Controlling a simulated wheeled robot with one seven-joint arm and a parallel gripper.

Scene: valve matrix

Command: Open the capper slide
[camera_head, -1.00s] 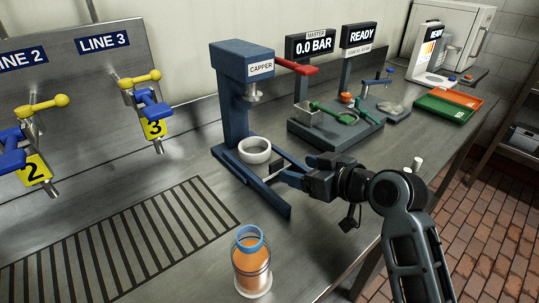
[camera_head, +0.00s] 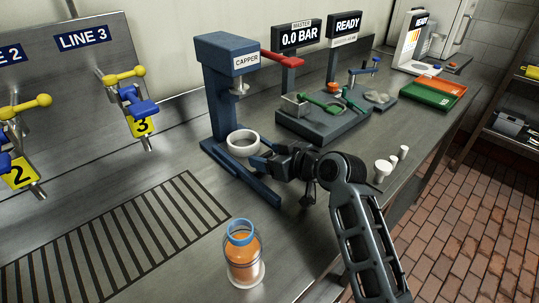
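The capper (camera_head: 217,105) is a dark blue stand with a red lever (camera_head: 284,59) and a capping head hanging over its base. A white ring-shaped holder (camera_head: 243,143) sits low between the capper's blue base rails (camera_head: 240,178). My gripper (camera_head: 260,161) reaches in from the right, low over the rails, with its fingertips close to the front right side of the white holder. The fingers hide the slide's front part, and I cannot tell whether they touch it or are closed on it.
An orange bottle with a blue neck (camera_head: 243,255) stands in front, beside a black drain grate (camera_head: 120,245). A dark fixture with green levers (camera_head: 322,120) stands behind my arm. Small white pieces (camera_head: 383,169) lie near the right bench edge.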

